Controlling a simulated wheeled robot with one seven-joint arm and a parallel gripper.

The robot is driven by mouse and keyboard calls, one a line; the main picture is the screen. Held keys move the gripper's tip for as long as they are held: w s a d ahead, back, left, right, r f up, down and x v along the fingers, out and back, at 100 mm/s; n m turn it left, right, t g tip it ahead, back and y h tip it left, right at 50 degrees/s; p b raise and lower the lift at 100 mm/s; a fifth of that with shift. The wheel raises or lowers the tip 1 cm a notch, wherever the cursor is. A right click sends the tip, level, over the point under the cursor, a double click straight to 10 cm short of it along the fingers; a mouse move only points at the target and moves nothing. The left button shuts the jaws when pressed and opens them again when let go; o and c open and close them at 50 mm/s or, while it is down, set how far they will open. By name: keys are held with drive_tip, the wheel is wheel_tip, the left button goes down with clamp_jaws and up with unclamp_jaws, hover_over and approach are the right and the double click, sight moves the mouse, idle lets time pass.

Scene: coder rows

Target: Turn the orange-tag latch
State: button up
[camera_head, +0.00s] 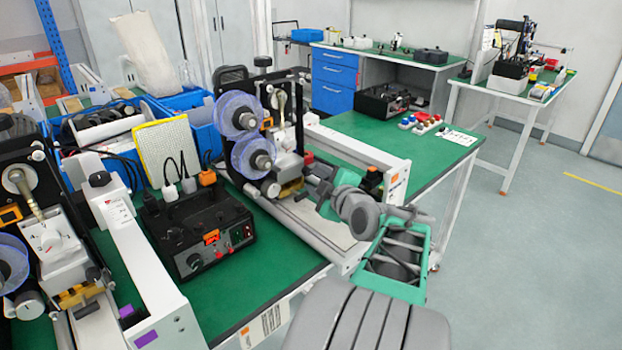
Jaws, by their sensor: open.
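A coder with two translucent blue reels (240,135) stands mid-picture on the green bench. An orange tag (267,123) is on its black plate, beside a small metal lever latch (282,101) above a white block. A similar coder at the left edge has its own orange tag (10,214) and lever (28,200). I cannot tell which latch the task means. My gripper (312,178) is at the end of my grey and teal arm, low and right of the middle coder's white block. It is open; its fingertips are small and partly hidden. I cannot tell if it touches anything.
A black control box (200,235) with plugs and cables stands left of the middle coder. A white rail (355,150) runs beside my arm. Blue bins (190,105) stand behind. Colored buttons (420,122) lie on the bench at right. The floor at right is clear.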

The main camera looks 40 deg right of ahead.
sight(309, 172)
drive_tip(key=x, duration=0.4)
drive_tip(key=shift+w+d+f, duration=0.1)
drive_tip(key=shift+w, duration=0.1)
drive_tip(key=shift+c, duration=0.5)
clamp_jaws()
